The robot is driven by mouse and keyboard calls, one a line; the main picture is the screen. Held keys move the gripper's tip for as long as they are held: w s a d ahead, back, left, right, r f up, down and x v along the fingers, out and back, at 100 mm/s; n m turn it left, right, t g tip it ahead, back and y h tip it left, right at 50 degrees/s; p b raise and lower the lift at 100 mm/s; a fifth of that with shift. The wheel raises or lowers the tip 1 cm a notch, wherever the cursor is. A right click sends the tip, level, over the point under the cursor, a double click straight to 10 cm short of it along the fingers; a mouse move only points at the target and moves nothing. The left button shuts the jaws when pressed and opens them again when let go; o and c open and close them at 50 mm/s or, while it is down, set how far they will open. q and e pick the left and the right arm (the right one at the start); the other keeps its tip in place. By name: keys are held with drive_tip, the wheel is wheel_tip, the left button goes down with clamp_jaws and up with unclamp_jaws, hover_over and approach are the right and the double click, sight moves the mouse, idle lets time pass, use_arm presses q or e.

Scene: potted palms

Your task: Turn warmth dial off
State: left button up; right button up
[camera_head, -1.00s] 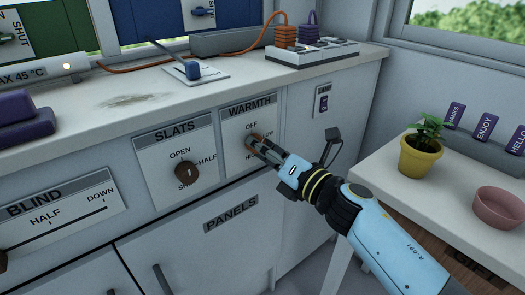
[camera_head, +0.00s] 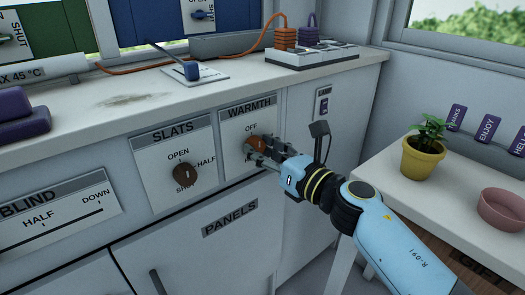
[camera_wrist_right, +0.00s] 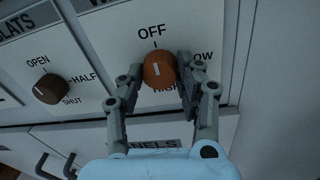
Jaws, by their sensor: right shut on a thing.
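The warmth dial (camera_head: 255,144) is an orange-brown knob on the white WARMTH panel (camera_head: 231,133), which has OFF printed above the knob. In the right wrist view the dial (camera_wrist_right: 159,71) shows a white mark that points up toward the OFF tick. The LOW and HIGH labels sit at its right and lower right, partly covered by a finger. My right gripper (camera_head: 258,151) has a finger on each side of the dial and is shut on it. My left gripper is out of view.
A similar brown SLATS dial (camera_head: 186,173) is on the panel to the left. The counter (camera_head: 115,120) overhangs the panels. A side table with a yellow potted plant (camera_head: 423,158) and a pink bowl (camera_head: 502,209) stands right of my arm.

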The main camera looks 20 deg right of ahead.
drive_tip(key=shift+s+f, duration=0.1)
drive_tip(key=shift+f, duration=0.1)
drive_tip(key=o, duration=1.1)
drive_tip(key=shift+r, duration=0.1)
drive_tip(key=shift+o, duration=0.2)
drive_tip(key=v, duration=1.2)
